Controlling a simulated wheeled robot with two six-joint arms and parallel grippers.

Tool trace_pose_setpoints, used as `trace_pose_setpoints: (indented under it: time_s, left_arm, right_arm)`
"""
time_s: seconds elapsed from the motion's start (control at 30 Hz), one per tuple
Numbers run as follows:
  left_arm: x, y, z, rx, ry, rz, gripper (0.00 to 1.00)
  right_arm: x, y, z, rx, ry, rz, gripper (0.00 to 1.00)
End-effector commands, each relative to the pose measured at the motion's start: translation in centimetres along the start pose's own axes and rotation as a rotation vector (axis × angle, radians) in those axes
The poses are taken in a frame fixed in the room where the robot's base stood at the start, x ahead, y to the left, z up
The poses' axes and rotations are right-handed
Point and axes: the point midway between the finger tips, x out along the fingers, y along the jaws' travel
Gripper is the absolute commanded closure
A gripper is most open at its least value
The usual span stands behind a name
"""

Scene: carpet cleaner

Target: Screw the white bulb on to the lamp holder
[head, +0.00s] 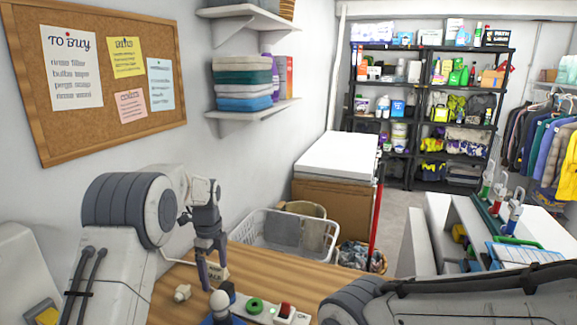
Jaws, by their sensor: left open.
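My left gripper (213,274) points down over the wooden table. It is open, with no object seen between its fingers. Just below it, a round white bulb-like ball (219,300) sits at the top of a blue piece (222,319) that looks like a lamp holder; the bottom frame edge cuts this off. I cannot tell whether the ball is screwed in. A small cream-white piece (182,293) lies on the table left of the ball; its kind is unclear. My right arm crosses the lower right, and its gripper is out of view.
On the wooden table (160,311), a white strip with a green round part (255,305) and a red button (287,309) lies right of the ball. A white laundry basket (262,226) is beyond the table.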

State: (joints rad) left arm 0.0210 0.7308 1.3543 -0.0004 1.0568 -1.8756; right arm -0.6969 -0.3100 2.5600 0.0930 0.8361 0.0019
Motion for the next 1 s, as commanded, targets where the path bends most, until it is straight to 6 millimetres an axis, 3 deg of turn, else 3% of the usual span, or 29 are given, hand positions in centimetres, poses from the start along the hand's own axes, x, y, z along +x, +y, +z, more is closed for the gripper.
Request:
trace_pose_setpoints:
  time_s: [0.33, 1.0]
  left_arm:
    - [-0.5, 0.0, 0.0, 0.0, 0.0, -0.001, 0.0]
    - [-5.1, 0.0, 0.0, 0.0, 0.0, 0.0, 0.0]
  right_arm:
    - [-0.5, 0.0, 0.0, 0.0, 0.0, 0.0, 0.0]
    - [-4.6, -0.3, -0.2, 0.0, 0.0, 0.0, 0.0]
